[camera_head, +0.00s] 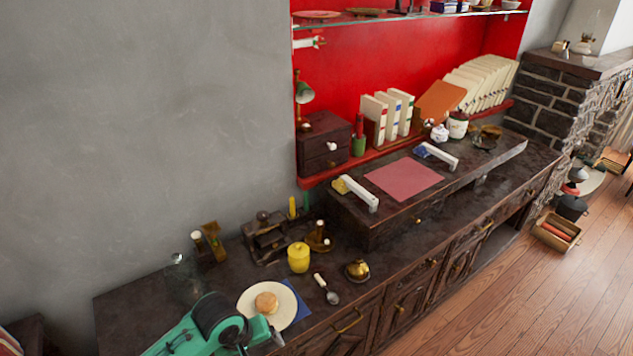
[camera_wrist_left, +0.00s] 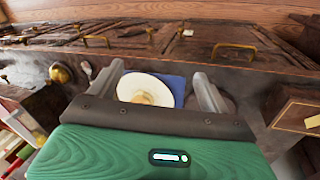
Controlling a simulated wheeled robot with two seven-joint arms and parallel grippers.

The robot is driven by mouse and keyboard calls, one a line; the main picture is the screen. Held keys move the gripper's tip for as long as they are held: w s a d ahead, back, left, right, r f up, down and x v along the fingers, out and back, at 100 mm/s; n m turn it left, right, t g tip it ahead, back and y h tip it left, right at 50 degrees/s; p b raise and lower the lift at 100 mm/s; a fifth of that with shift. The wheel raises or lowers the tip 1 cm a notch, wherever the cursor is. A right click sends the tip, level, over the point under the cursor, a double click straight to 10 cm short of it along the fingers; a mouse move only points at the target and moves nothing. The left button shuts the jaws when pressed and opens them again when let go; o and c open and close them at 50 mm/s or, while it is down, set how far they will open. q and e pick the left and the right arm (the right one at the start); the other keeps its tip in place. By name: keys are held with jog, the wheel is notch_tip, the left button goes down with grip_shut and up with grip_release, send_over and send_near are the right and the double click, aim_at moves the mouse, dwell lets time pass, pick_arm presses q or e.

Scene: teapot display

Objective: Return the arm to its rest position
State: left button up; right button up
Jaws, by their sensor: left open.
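My left arm comes in at the bottom left of the head view, and its gripper (camera_head: 268,336) is beside the near edge of a white plate (camera_head: 252,311). In the left wrist view the gripper (camera_wrist_left: 158,72) has its two fingers spread apart with nothing held between them. The plate (camera_wrist_left: 127,87) with a bun (camera_wrist_left: 143,98) shows between and beyond the fingers. The bun (camera_head: 266,302) lies on the plate, over a blue napkin (camera_head: 296,303). My right gripper is not in view.
A spoon (camera_head: 328,290), a brass bell-like object (camera_head: 357,270) and a yellow jar (camera_head: 298,257) stand near the plate on the dark cabinet (camera_head: 140,302). A raised desk section with a pink sheet (camera_head: 404,178) lies farther right. Open wooden floor (camera_head: 510,310) is at the lower right.

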pick_arm(q)
jog(key=s+a+r+m+t+y, duration=0.1)
jog(key=s+a+m, duration=0.3)
jog(key=s, duration=0.5)
jog(key=s+a+m+t+y, duration=0.1)
jog(key=s+a+m, duration=0.1)
jog(key=s+a, duration=0.55)
notch_tip(320, 180, down, 30)
jog(key=d+g, duration=0.2)
jog(key=s+a+f, duration=0.2)
jog(key=s+f, duration=0.8)
jog(key=s+a+f, duration=0.1)
jog(key=s+f, duration=0.9)
jog(key=shift+s+a+f+m+g+y, duration=0.25)
jog(key=shift+a+m+g+y, duration=0.05)
jog(key=shift+a+m+g, duration=0.1)
